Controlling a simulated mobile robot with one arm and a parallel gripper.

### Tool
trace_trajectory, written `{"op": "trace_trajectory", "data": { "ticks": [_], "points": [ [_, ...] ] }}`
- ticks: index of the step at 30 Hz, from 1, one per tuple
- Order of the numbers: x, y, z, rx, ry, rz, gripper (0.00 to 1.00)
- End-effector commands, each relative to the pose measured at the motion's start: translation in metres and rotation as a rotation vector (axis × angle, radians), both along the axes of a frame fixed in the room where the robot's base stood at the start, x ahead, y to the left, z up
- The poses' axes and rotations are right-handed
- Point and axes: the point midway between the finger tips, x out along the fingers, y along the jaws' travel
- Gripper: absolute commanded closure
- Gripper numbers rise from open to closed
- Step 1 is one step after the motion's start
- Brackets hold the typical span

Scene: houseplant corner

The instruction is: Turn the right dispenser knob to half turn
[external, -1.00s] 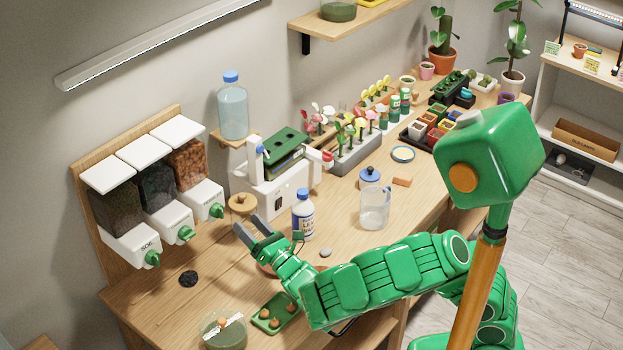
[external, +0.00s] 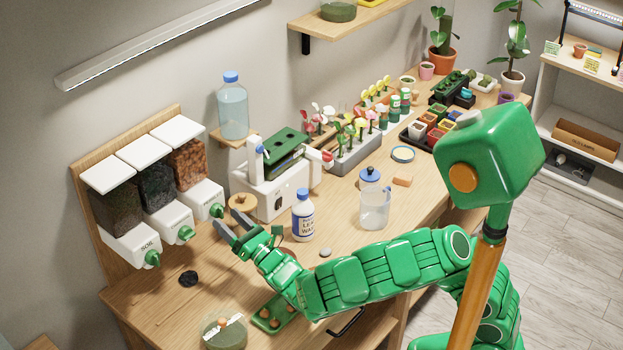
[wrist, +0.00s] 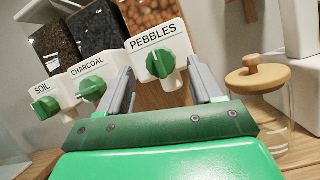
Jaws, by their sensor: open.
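The right dispenser, labelled PEBBLES (wrist: 152,40), is the rightmost of three white dispensers and holds brown pebbles. Its green knob (wrist: 160,65) is in the middle of the wrist view; it also shows in the external view (external: 216,211). The knob's grip ridge looks roughly upright in the wrist view. My gripper (external: 228,222) is open and empty, just in front of this knob. In the wrist view its two grey fingers (wrist: 160,80) stand to the left and right of the knob. I see no clear contact with it.
The CHARCOAL knob (wrist: 92,88) and SOIL knob (wrist: 45,107) are to the left. A glass jar with a wooden lid (wrist: 260,78) stands close on the right. A dark heap (external: 188,279) lies on the table.

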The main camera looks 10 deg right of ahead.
Motion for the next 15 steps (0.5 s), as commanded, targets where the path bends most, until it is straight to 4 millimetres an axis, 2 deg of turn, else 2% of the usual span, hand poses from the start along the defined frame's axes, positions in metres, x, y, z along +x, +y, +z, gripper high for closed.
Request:
{"op": "trace_trajectory", "data": {
  "ticks": [6, 15],
  "points": [
    [0.011, 0.010, 0.005, 0.000, 0.002, -0.001, 0.34],
    [0.014, 0.014, 0.008, -0.001, 0.001, -0.001, 0.34]
  ]
}}
